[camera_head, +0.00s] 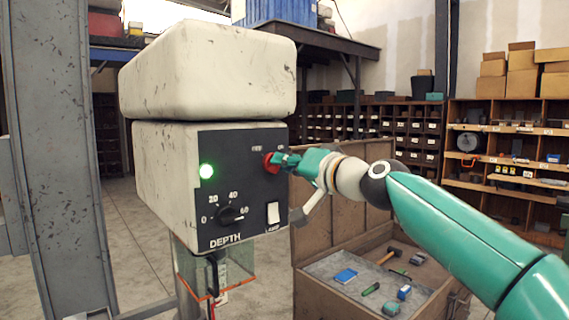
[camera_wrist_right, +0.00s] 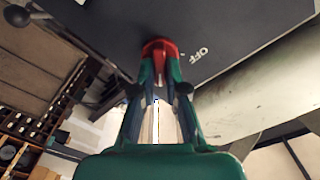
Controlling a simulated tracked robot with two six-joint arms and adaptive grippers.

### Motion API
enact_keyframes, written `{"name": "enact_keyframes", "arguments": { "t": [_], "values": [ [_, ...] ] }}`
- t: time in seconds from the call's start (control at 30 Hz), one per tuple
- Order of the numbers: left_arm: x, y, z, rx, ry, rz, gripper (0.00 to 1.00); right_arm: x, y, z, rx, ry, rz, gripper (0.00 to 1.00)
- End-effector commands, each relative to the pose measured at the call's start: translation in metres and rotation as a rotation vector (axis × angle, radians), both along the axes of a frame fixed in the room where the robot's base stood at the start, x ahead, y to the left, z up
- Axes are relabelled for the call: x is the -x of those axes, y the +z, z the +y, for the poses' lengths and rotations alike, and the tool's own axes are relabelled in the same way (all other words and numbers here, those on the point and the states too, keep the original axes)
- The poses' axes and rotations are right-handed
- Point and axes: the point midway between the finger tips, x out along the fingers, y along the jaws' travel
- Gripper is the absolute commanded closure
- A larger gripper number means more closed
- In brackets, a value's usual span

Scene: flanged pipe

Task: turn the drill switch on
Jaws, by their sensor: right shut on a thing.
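The drill head is a scuffed cream box (camera_head: 160,165) with a dark control panel (camera_head: 238,180) on its front. A red switch (camera_head: 269,162) sits at the panel's upper right; its labels are too small to read in the head view. My right gripper (camera_head: 281,161) reaches it from the right, with its fingers shut on it. In the wrist view the two fingertips (camera_wrist_right: 160,62) close around the red switch (camera_wrist_right: 158,46), and the word OFF stands beside it. A green lamp (camera_head: 207,171) glows at the panel's upper left. My left gripper is out of view.
Below the switch are the depth knob (camera_head: 230,214) and a white lamp rocker (camera_head: 273,212). A clear guard (camera_head: 238,268) hangs under the head. An open wooden chest (camera_head: 325,225) with tools stands behind my right arm. A grey steel post (camera_head: 60,150) stands at left.

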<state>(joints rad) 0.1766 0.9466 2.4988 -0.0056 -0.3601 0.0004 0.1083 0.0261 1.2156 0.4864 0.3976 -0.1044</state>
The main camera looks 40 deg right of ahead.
Motion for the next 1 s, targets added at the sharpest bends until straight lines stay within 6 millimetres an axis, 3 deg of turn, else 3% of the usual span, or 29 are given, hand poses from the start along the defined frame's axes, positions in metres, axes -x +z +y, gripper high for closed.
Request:
{"name": "enact_keyframes", "arguments": {
  "t": [0.73, 0.77, 0.87, 1.0],
  "values": [
    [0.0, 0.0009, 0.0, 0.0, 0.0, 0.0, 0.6, -0.0012, -0.0041, 0.0005, -0.1, 0.003, 0.016, 1.0],
    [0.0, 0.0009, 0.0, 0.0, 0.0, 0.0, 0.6, -0.0012, -0.0041, 0.0005, -0.1, 0.003, 0.016, 0.83],
    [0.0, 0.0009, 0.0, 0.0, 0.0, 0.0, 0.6, -0.001, -0.0034, 0.0002, -0.099, 0.002, 0.014, 0.66],
    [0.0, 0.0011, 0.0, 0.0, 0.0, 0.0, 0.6, -0.0006, -0.0023, -0.0001, -0.098, 0.001, 0.012, 0.62]
  ]
}}
